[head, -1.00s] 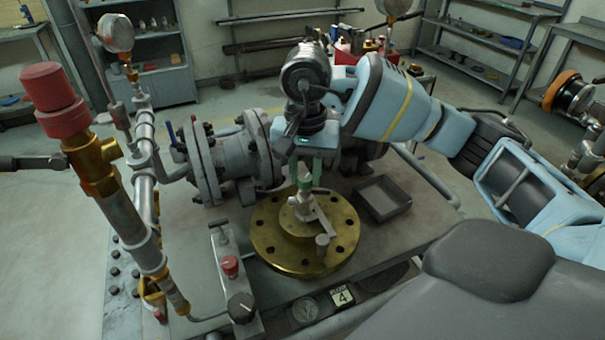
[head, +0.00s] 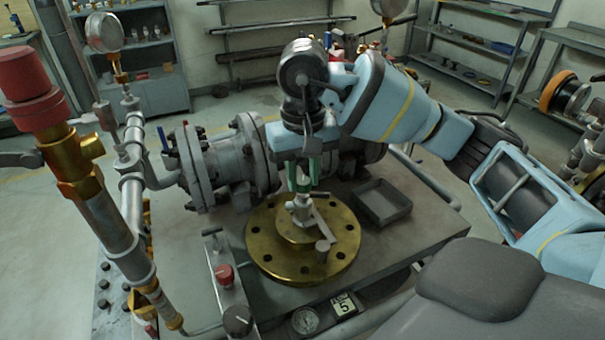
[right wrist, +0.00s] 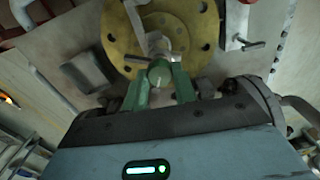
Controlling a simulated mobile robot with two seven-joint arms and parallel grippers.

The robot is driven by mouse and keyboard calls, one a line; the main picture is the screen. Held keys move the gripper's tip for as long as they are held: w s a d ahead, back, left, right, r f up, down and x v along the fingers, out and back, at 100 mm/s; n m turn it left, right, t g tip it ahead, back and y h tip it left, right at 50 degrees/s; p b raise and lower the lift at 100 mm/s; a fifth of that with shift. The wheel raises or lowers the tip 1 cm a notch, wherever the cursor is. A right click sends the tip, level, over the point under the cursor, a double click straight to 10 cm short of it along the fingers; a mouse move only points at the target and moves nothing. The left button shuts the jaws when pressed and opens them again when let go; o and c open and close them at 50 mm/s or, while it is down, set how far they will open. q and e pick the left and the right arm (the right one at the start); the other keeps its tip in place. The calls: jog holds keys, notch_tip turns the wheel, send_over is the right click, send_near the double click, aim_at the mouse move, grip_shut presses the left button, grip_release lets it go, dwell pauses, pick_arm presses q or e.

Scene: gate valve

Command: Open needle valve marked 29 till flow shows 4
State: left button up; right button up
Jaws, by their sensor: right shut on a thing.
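A needle valve (head: 301,208) with a silver body and a side bar handle stands on a round brass flange (head: 262,255). Its green round knob (right wrist: 159,73) shows in the right wrist view with a pale mark on top. My right gripper (head: 302,180) comes down from above, its green fingers on both sides of the knob, shut on it. A small flow display (head: 344,305) at the table's front edge reads 5, beside a round dial gauge (head: 305,320). I cannot read a 29 on the valve. My left gripper is not in view.
A grey open tray (head: 383,204) lies right of the flange. Left stand a grey flanged pipe (head: 215,165), a pipe with a red cap (head: 25,75), and a small block with a red knob (head: 224,273). A pressure gauge (head: 104,33) rises behind.

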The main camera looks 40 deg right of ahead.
aim_at(303, 180)
jog(key=o, duration=1)
notch_tip(303, 180, up, 8)
jog(key=shift+f+p, duration=0.25)
jog(key=shift+p, duration=0.35)
jog(key=shift+r, duration=0.15)
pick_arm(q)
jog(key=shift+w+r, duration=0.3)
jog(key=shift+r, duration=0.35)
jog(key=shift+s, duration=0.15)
